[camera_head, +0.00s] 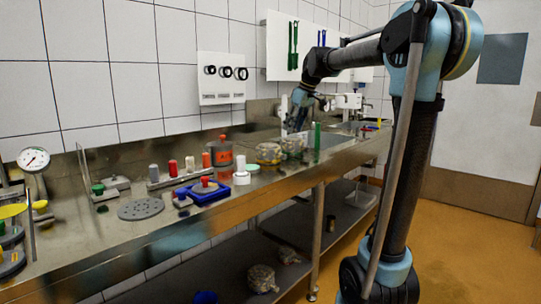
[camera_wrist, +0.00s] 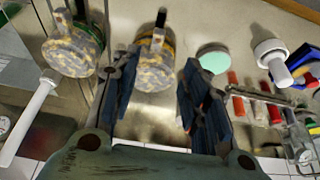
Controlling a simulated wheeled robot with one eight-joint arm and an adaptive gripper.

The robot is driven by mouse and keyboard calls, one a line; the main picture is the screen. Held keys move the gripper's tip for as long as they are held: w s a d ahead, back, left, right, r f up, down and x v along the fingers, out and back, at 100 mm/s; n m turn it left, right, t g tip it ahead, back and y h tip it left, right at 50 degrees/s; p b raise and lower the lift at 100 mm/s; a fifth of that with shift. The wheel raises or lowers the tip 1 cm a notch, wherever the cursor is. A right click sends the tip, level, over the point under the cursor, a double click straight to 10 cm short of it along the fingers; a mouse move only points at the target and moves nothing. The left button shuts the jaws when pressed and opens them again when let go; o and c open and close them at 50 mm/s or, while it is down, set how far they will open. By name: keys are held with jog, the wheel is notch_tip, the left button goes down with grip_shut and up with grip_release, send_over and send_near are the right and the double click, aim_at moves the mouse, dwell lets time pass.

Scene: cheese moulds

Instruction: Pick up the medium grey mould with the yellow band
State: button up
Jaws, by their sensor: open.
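A speckled grey mould with a yellowish band (camera_wrist: 152,70) shows between my fingers in the wrist view. It has an upright handle-like part on top, and I cannot tell its exact size. In the head view it appears to be the left of two speckled moulds (camera_head: 268,154). A second speckled mould (camera_wrist: 72,54) with a greenish band lies to the left in the wrist view; it also shows in the head view (camera_head: 292,147). My gripper (camera_wrist: 158,72) is open and empty, with its fingers apart either side of the first mould in the picture. No contact shows.
A mint-green disc (camera_wrist: 213,59) and a white cylinder (camera_wrist: 270,50) are to the right in the wrist view. A blue tray (camera_head: 212,194), an orange pot (camera_head: 220,154) and a row of coloured cylinders stand farther left on the steel counter (camera_head: 110,240). A green upright cylinder (camera_head: 317,135) stands right of the moulds.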

send_near(283, 156)
jog(key=x, duration=0.2)
jog(key=w+x, duration=0.1)
jog(key=x, duration=0.2)
jog(key=shift+a, duration=0.15)
jog(key=shift+x, duration=2.7)
jog(key=shift+w, duration=0.2)
jog(key=shift+c, duration=0.6)
grip_shut()
